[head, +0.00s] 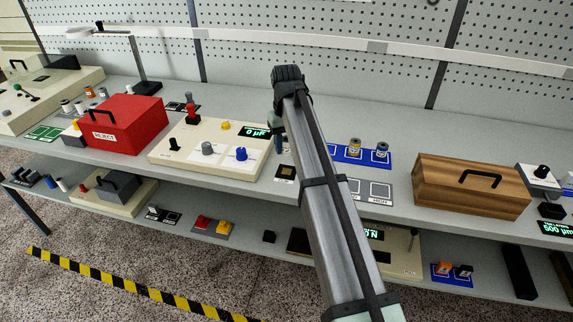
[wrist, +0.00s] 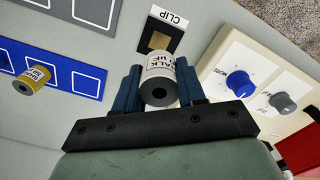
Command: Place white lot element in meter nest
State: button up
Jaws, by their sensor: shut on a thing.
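A white cylinder (wrist: 158,85) with black lettering and a dark round end is between the two blue fingers of my gripper (wrist: 160,88) in the wrist view. The gripper is shut on it. A black plate (wrist: 160,40) with a copper-coloured square, next to a CLIP label, lies just beyond it. The same plate shows in the head view (head: 285,172), left of my arm. A beige instrument box (head: 170,155) with a green display, knobs and buttons stands left of the plate. I cannot tell which part is the meter nest. My arm largely hides the gripper in the head view.
A blue tray (head: 345,155) holding spools lies right of my arm, with grey marked cards (head: 381,190) in front. A red REJECT box (head: 122,122) stands left and a wooden box (head: 472,187) right. A lower shelf carries more items.

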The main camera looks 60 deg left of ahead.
aim_at(286, 171)
jog(key=shift+f, duration=3.65)
jog(key=shift+f, duration=0.1)
jog(key=o, duration=1.1)
jog(key=shift+c, duration=0.2)
notch_tip(286, 171, up, 12)
jog(key=shift+r, duration=0.15)
